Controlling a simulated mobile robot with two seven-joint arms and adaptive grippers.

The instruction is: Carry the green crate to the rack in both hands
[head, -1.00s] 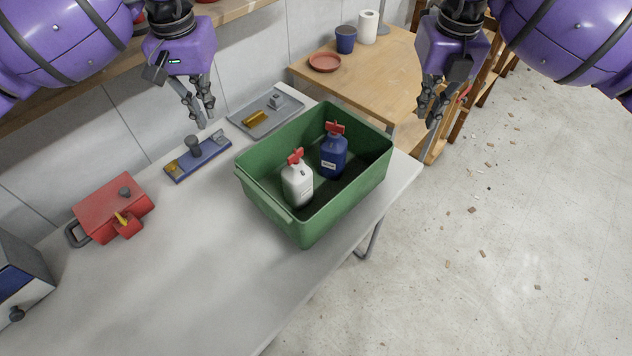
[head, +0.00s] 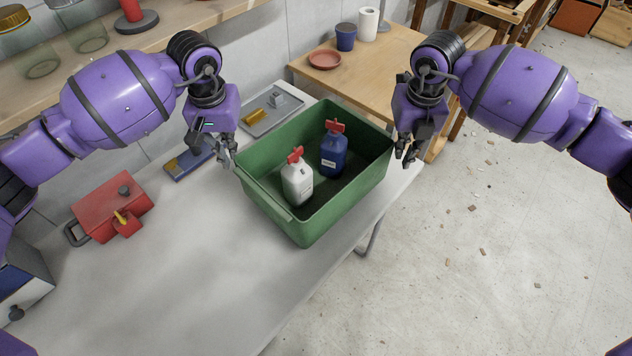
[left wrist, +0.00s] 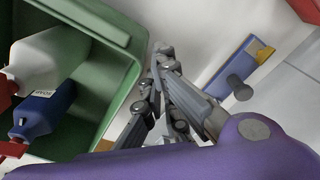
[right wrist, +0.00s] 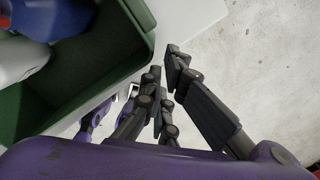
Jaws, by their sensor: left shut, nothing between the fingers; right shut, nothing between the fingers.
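The green crate (head: 338,214) stands on the grey table near its right edge. A white bottle (head: 297,186) and a blue bottle (head: 333,160), both with red tops, stand inside it. My left gripper (head: 231,162) is shut and empty beside the crate's left end. In the left wrist view its fingers (left wrist: 160,62) are outside the crate wall (left wrist: 122,75). My right gripper (head: 408,160) is shut and empty just off the crate's right end, outside its wall (right wrist: 128,45). Which piece of furniture is the rack is unclear.
A red box (head: 110,207) sits further left. A wooden table (head: 370,62) stands behind, with a cup, dish and paper roll.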

